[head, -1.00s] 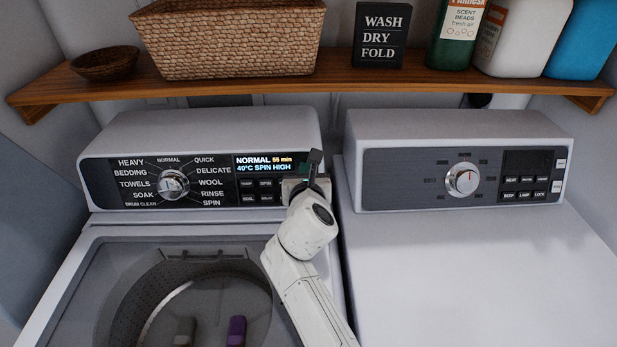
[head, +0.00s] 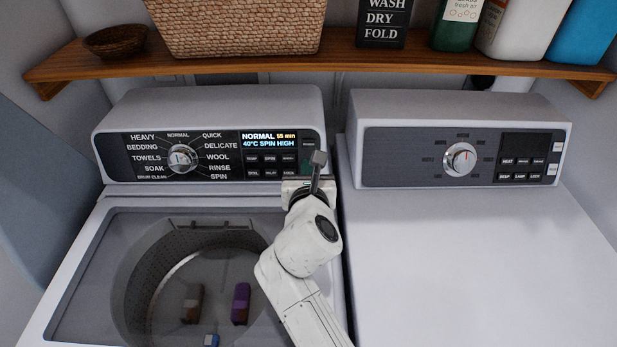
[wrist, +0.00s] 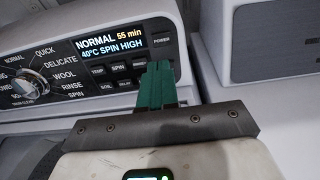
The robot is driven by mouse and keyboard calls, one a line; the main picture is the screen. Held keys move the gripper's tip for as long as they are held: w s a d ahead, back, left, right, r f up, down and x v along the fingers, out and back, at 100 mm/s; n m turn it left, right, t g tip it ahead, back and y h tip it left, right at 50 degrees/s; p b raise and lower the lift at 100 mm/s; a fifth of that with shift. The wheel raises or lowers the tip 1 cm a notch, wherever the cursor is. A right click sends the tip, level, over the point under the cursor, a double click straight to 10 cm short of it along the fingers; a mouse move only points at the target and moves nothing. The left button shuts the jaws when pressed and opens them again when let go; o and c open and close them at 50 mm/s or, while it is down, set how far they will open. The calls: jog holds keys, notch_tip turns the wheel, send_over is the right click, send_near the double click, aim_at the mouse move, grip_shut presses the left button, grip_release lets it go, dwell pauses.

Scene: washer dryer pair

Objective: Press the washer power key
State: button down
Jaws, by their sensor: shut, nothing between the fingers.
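The washer's control panel (head: 225,157) carries a round dial (head: 183,158) at left. Its lit display (head: 269,140) reads NORMAL 55 min, 40°C SPIN HIGH. The power key (wrist: 161,41) is a dark key labelled POWER, right of the display in the wrist view; it also shows at the panel's right end in the head view (head: 308,144). My gripper (wrist: 157,68) is shut and empty, its green fingers together. In the wrist view the fingertips appear just below the power key and cover part of the lower keys. I see no contact with the power key.
The washer tub (head: 195,290) is below, with several small items inside. The dryer (head: 460,145) stands close on the right. A wooden shelf (head: 340,66) with a wicker basket (head: 235,25), a sign and bottles runs above both machines.

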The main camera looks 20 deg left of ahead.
jog(key=shift+v, duration=1.8)
